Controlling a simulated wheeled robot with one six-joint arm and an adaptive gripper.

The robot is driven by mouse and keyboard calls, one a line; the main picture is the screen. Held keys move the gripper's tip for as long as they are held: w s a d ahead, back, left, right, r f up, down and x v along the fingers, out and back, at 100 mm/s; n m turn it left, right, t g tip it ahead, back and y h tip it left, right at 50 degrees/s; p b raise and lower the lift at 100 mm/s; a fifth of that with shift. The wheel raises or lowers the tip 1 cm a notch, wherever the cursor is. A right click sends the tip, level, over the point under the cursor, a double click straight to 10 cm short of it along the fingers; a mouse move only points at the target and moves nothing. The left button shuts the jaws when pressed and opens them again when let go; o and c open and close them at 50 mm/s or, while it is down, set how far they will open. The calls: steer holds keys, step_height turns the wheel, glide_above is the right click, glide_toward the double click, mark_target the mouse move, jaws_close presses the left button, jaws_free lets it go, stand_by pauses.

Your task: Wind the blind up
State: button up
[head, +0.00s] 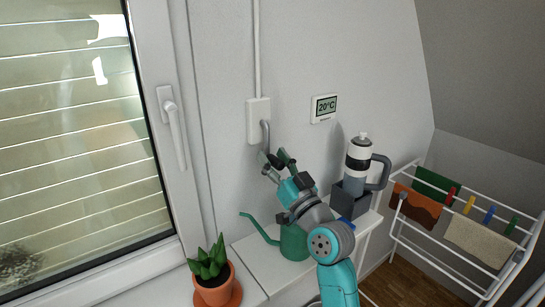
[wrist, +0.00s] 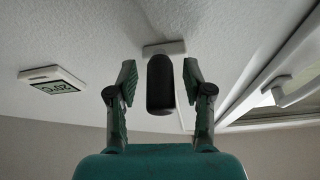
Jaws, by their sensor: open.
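The blind (head: 70,135) hangs in the window at the left, its pale slats spread over all the glass in view. The white winder box (head: 258,121) is fixed to the wall right of the window, with a grey crank arm (head: 265,134) on it. My gripper (head: 272,160) is open just below the box, near the crank's lower end. In the wrist view, the dark crank knob (wrist: 160,88) appears between my open fingers (wrist: 159,70), with a gap on each side. My gripper hides the knob in the head view.
A green watering can (head: 293,243) stands on the white shelf beneath my arm. A potted plant (head: 210,265) is at lower left. A bottle (head: 357,165) and a drying rack (head: 465,225) are right. A thermostat (head: 324,108) is on the wall.

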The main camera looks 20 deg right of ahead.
steer(key=shift+w+a+r, duration=0.1)
steer(key=shift+w+r, duration=0.1)
steer(key=shift+w, duration=0.2)
jaws_close()
steer(key=shift+n, duration=0.3)
